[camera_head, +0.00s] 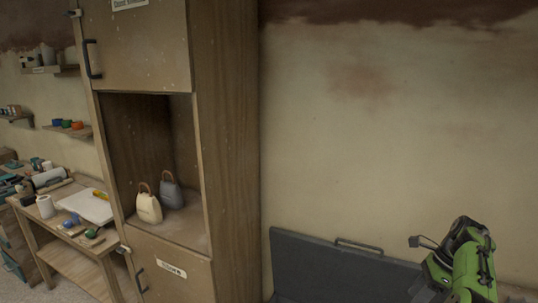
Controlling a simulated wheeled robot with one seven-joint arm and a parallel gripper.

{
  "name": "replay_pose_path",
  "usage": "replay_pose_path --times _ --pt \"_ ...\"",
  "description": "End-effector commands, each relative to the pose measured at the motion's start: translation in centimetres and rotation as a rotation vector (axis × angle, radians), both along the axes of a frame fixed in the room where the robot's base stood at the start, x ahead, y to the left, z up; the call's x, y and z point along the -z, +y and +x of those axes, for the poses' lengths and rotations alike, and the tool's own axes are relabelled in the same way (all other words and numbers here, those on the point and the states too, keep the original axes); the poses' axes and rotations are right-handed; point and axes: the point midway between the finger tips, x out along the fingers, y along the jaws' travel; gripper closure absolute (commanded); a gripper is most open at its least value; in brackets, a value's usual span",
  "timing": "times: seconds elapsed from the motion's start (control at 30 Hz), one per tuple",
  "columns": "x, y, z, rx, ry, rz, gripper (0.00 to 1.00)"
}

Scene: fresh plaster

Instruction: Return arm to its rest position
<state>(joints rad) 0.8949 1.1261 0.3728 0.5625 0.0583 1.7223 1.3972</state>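A green and black part of my arm (465,265) shows at the lower right, in front of the plaster wall. It looks folded and stands apart from the cabinet. A small dark piece juts out to its left. I cannot make out two fingertips there, so the gripper's opening cannot be judged. I see nothing held.
A tall wooden cabinet (231,130) has an open niche with a cream bag (148,208) and a grey bag (171,193). A dark grey panel with a handle (330,262) stands below the wall. A cluttered workbench (62,222) is at left.

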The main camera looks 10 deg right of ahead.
Motion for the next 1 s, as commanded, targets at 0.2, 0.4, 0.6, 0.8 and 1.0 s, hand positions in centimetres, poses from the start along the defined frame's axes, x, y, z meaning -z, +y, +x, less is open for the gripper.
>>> replay_pose_path --times 0.2,0.4,0.6,0.8,1.0 --pt "-2.9 2.8 1.3 -0.149 -0.038 -0.066 0.60" --pt "-6.9 6.9 2.1 -0.355 -0.093 -0.158 0.60" --pt "-12.0 13.3 1.4 -0.658 -0.176 -0.291 0.60" --pt "-17.4 22.5 -4.1 -1.109 -0.308 -0.482 0.60" --pt "-18.4 29.0 -13.4 -1.551 -0.472 -0.661 0.60"
